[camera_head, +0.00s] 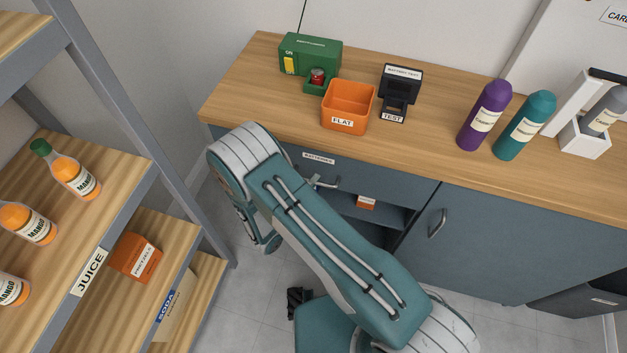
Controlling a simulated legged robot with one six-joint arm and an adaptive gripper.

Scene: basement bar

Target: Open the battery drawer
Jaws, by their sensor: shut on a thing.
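The battery drawer (385,183) is in the blue-grey cabinet under the wooden counter, with a "BATTERIES" label (318,158) on its front. Its front looks flush with the cabinet, so it appears closed. My arm crosses in front of it and hides its left part. A small part of my gripper (315,183) shows beside my arm, at the drawer's handle (331,184), just below the label. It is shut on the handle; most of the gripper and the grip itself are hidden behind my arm.
Below the drawer is an open shelf with a small orange box (366,202). A cupboard door (490,240) is to the right. On the counter (430,135) stand an orange "FLAT" bin (347,105), a black tester (400,92), a green charger (310,55) and bottles. A juice rack (110,165) stands left.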

